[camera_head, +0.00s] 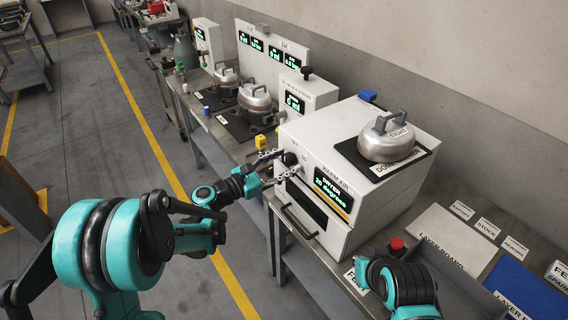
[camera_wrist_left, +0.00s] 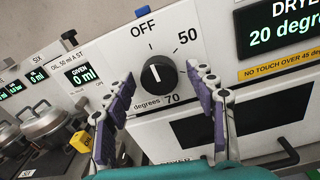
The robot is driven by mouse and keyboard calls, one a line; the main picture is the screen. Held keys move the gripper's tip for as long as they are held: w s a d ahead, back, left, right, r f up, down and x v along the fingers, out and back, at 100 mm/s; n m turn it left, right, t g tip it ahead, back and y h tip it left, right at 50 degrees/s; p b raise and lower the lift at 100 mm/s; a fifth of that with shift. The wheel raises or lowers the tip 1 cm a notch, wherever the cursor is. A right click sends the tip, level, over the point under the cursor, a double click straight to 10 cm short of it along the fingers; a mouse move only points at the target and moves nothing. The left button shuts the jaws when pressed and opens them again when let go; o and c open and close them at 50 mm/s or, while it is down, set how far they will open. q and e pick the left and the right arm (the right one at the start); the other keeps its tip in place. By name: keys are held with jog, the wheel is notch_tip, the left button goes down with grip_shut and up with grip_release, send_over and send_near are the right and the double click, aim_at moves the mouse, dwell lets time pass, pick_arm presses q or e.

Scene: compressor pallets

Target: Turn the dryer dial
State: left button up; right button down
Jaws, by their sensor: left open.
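The dryer is a white box (camera_head: 330,150) on the bench, with a lit display (camera_head: 331,192) reading "DRYER 20 degrees". Its black round dial (camera_wrist_left: 158,74) is on the front panel; its white pointer mark points up, roughly toward "OFF". The labels "50" and "70" stand to its right and below. In the head view the dial (camera_head: 289,159) is partly behind the gripper. My left gripper (camera_head: 274,166) is open, its purple-padded fingers on either side of the dial in the left wrist view (camera_wrist_left: 160,80). I cannot tell whether they touch it.
A handle (camera_head: 299,222) sticks out below the display. More pots (camera_head: 256,97) stand on dark mats to the left. A red button (camera_head: 397,244) and a blue panel (camera_head: 525,290) lie at the right.

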pick_arm(q)
jog(key=c, duration=1.2)
jog(key=shift+o, duration=0.2)
